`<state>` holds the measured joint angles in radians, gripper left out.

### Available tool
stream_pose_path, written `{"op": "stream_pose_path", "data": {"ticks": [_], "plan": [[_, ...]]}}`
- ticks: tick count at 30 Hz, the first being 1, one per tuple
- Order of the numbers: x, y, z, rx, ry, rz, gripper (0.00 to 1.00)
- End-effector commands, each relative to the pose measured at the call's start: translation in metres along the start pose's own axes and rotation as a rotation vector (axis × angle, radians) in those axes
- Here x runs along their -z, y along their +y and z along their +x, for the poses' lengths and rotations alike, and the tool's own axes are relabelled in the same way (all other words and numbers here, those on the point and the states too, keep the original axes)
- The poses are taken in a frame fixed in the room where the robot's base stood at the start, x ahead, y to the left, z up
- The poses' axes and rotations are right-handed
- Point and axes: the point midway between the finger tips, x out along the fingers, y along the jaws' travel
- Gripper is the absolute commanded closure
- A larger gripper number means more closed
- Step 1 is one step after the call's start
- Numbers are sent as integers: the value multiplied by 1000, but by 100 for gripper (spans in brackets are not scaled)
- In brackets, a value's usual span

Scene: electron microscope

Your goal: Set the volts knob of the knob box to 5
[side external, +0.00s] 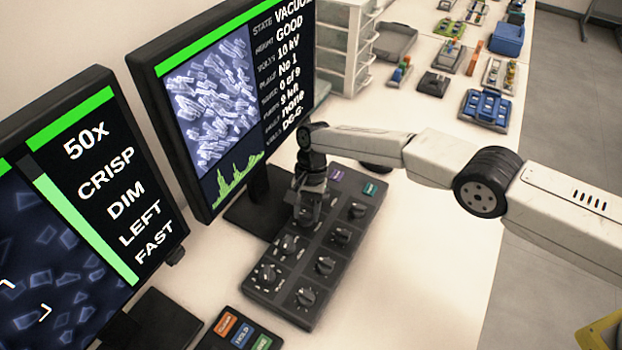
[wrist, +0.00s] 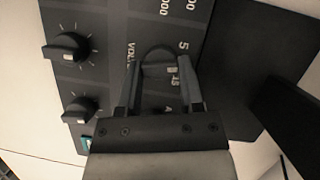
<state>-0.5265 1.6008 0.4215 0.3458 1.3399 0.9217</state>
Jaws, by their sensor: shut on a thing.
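The knob box (side external: 325,235) is a dark panel with two rows of black knobs on the white bench. My gripper (side external: 307,212) points down onto a knob in the row nearer the monitors. In the wrist view, the volts knob (wrist: 157,58) has the label VOLTS beside it. My gripper (wrist: 160,80) is shut on this knob, one finger on each side. A pale mark on the knob faces right, between the printed 5 and 15. The fingers hide part of the knob and its scale. The large monitor (side external: 225,100) has a volts line reading 10 kV.
A second monitor (side external: 85,200) stands at the left. A small button box (side external: 240,335) lies in front of the knob box. Other knobs (wrist: 68,47) sit close beside my gripper. The bench to the right of the knob box is clear.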

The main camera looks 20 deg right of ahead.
Motion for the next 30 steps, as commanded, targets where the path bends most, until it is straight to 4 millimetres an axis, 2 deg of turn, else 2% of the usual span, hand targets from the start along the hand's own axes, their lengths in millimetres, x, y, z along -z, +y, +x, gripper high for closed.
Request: {"op": "stream_pose_path", "data": {"ticks": [5,6,9,22,30], "plan": [[0,0,0,-2,0,0,100],[0,0,0,-2,0,0,43],[0,0,0,-1,0,0,17],[0,0,-4,1,0,1,17],[0,0,-31,2,1,0,17]]}}
